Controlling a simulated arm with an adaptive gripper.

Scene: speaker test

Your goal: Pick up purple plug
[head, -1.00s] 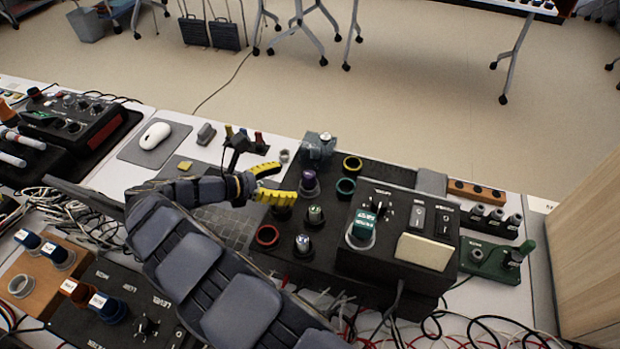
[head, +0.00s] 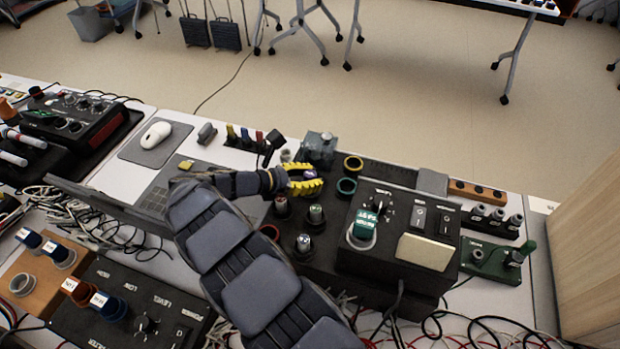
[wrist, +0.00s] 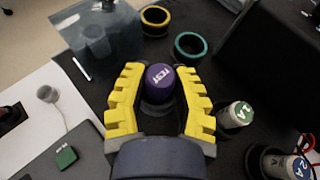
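The purple plug (wrist: 160,84) has a round cap with white lettering and stands upright on the black panel. In the wrist view it sits between the two yellow ridged fingers of my gripper (wrist: 159,72). The fingers are spread on either side of it, and a narrow dark gap shows beside the cap, so the gripper looks open around it. In the head view my gripper (head: 318,178) reaches over the panel from the left, and the purple cap (head: 311,174) shows between the fingers. The plug's lower part is mostly hidden.
A yellow ring (head: 353,163) and a teal ring (head: 346,187) lie beyond. A translucent grey block (head: 319,148) stands behind the plug. A raised black switch box (head: 400,235) is to the right.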

